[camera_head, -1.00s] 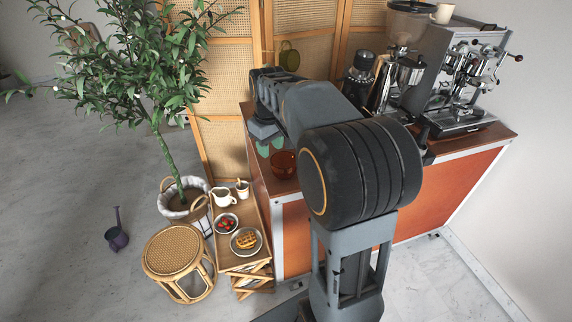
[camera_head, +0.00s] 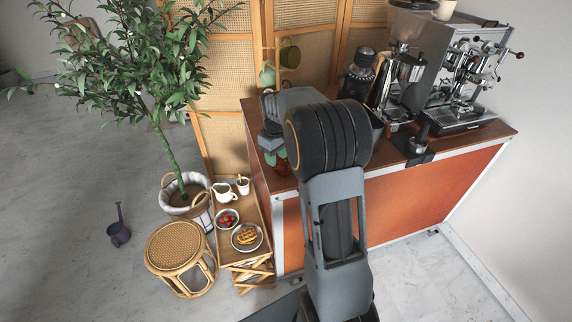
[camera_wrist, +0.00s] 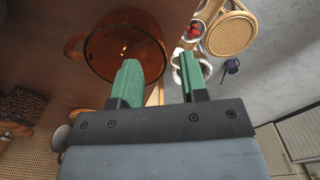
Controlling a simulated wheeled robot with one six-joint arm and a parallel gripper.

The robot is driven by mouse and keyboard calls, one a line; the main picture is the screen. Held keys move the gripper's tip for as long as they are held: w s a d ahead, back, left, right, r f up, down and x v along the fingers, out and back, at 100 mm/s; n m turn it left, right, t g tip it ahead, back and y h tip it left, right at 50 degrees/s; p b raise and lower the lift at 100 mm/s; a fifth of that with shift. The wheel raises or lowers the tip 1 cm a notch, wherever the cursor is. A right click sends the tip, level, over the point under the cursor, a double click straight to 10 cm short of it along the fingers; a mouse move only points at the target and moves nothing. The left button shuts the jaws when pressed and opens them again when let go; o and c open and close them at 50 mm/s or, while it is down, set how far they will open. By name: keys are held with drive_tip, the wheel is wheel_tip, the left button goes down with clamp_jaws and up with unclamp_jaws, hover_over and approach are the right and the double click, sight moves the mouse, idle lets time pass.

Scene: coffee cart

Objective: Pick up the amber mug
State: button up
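The amber mug (camera_wrist: 124,48) is see-through orange glass and shows large at the upper left of the wrist view, its handle pointing left. In the head view it stands on the wooden counter's left end, mostly hidden behind my arm and gripper (camera_head: 274,157). In the wrist view my gripper (camera_wrist: 160,78) has its two green fingers spread apart, with nothing held between them. The left finger overlaps the mug's lower right rim. I cannot tell whether it touches the mug.
A folding screen (camera_head: 222,90) stands behind. A low wooden side table (camera_head: 240,262) with food and a rattan stool (camera_head: 180,250) stand left of the counter.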

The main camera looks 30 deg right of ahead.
sight(277, 170)
drive_tip(key=shift+f+p, duration=0.35)
drive_tip(key=shift+f, duration=2.05)
clamp_jaws()
